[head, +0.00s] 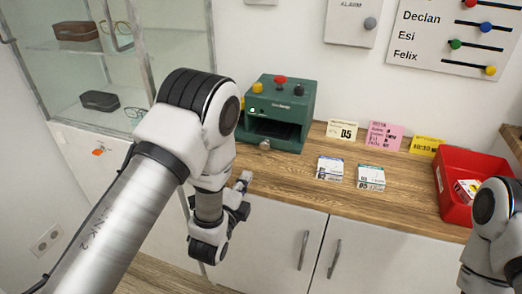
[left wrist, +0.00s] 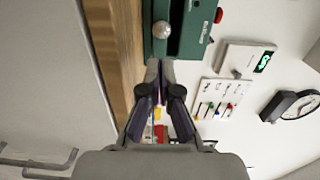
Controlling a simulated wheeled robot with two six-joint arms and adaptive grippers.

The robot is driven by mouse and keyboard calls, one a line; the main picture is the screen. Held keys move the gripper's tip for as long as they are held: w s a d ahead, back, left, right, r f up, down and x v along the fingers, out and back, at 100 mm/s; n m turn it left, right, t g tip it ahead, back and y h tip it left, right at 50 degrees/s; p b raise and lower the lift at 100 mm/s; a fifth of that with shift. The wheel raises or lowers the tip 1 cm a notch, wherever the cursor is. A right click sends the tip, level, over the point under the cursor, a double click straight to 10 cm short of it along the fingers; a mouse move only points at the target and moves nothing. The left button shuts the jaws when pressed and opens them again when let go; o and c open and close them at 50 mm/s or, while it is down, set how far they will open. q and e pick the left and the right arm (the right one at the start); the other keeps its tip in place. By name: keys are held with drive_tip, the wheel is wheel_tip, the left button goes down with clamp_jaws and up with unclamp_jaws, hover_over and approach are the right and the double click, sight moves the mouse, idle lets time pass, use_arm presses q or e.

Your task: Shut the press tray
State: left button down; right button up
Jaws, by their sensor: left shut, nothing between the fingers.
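The green press (head: 276,110) stands on the wooden counter against the wall, with yellow, red and dark knobs on top. Its front has a dark opening, and a round metal knob (head: 265,145) shows low at the front. How far out the tray is, I cannot tell. My left gripper (head: 245,178) is shut and empty, near the counter's front edge, in front of and below the press. In the left wrist view its fingertips (left wrist: 160,70) point toward the press (left wrist: 190,30) and the metal knob (left wrist: 161,29), apart from it. My right gripper is not in view.
Several cards, including a white card (head: 330,168) and a pink card (head: 385,136), are right of the press. A red bin (head: 452,205) holds cards near my right arm. A glass cabinet (head: 140,40) stands at left. Cupboard doors (head: 270,240) lie below the counter.

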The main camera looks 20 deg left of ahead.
sight(264, 146)
use_arm(q)
drive_tip(key=w, duration=1.2)
drive_tip(key=shift+d+r+p, duration=0.1)
drive_tip(key=shift+d+p, duration=0.2)
drive_tip(key=shift+d, duration=0.05)
drive_tip(key=w+b, duration=0.1)
drive_tip(key=w, duration=0.2)
drive_tip(key=shift+w+b, duration=0.15)
drive_tip(key=shift+b, duration=0.25)
drive_tip(key=shift+r, duration=0.25)
